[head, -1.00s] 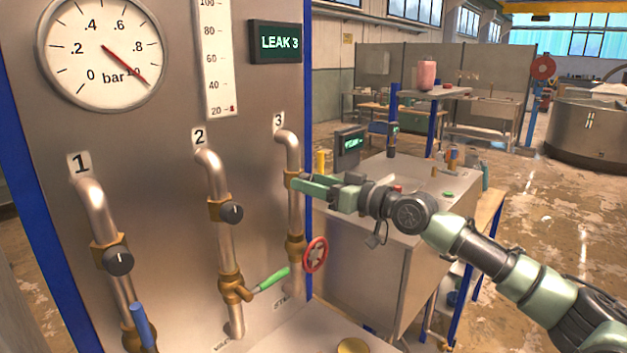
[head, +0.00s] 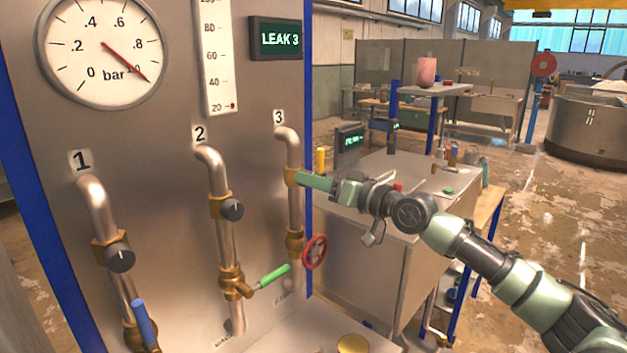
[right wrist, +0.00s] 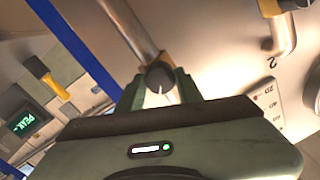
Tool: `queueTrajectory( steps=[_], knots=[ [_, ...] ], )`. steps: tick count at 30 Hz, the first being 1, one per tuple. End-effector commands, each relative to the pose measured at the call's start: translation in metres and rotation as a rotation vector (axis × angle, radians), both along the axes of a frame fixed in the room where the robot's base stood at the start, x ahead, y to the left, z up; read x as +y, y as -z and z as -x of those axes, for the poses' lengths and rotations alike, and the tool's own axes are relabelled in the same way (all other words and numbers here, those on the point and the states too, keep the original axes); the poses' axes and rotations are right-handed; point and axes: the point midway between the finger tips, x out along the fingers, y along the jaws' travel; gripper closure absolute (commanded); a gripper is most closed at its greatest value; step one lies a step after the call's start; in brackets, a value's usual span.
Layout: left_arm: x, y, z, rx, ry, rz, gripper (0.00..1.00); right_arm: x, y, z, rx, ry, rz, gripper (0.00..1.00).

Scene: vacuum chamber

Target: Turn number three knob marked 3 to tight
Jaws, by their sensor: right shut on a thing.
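The pipe marked 3 (head: 294,215) is the rightmost pipe on the grey panel, with a brass fitting (head: 293,177) partway up. My right gripper (head: 304,180) reaches this fitting from the right and hides the knob there in the head view. In the right wrist view the dark round number three knob (right wrist: 160,77) sits between the two green fingers of my right gripper (right wrist: 159,88), which are shut on it. A pale line shows on the knob's face. The sign (head: 279,40) reads LEAK 3. My left gripper is not in view.
Pipes 1 and 2 stand to the left with their own black knobs (head: 119,257) and (head: 232,210). Below are a red handwheel (head: 315,252), a green lever (head: 273,277) and a blue lever (head: 143,321). A metal cabinet (head: 365,255) stands right of the panel.

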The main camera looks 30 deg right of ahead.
Motion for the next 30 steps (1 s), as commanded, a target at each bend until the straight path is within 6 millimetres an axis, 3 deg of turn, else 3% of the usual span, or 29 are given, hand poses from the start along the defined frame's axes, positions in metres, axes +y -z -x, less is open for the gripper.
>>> queueTrajectory(
  steps=[18,30],
  knots=[
    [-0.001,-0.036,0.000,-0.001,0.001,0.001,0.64,0.000,-0.001,0.000,0.194,0.000,-0.552,1.00],
    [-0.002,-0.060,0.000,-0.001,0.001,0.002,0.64,0.000,0.001,0.000,0.283,0.000,-0.812,1.00]
  ],
)
